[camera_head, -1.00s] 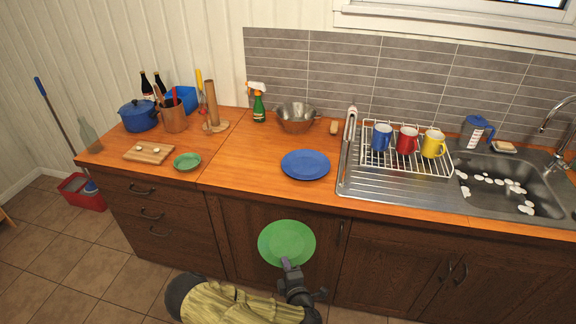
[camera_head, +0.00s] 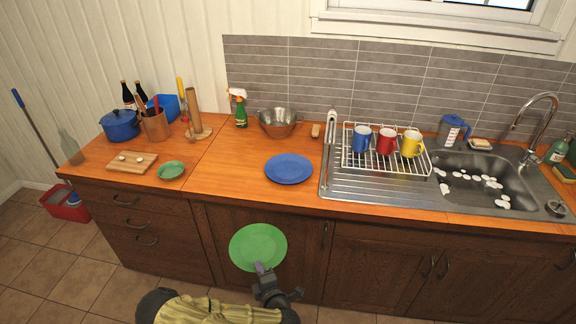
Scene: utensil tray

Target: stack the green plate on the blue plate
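The green plate (camera_head: 258,246) is held up in front of the lower cabinet doors, below the counter's front edge in the picture. My gripper (camera_head: 262,270) is at the plate's near rim and appears shut on it; the fingertips are partly hidden by the plate. The blue plate (camera_head: 289,169) lies flat and empty on the wooden counter, left of the sink. The two plates are apart, with the green one nearer to me.
A small green bowl (camera_head: 171,170) and a cutting board (camera_head: 132,162) are left on the counter. A metal colander (camera_head: 278,123) stands behind the blue plate. A dish rack (camera_head: 376,166) with mugs is to its right. The counter around the blue plate is clear.

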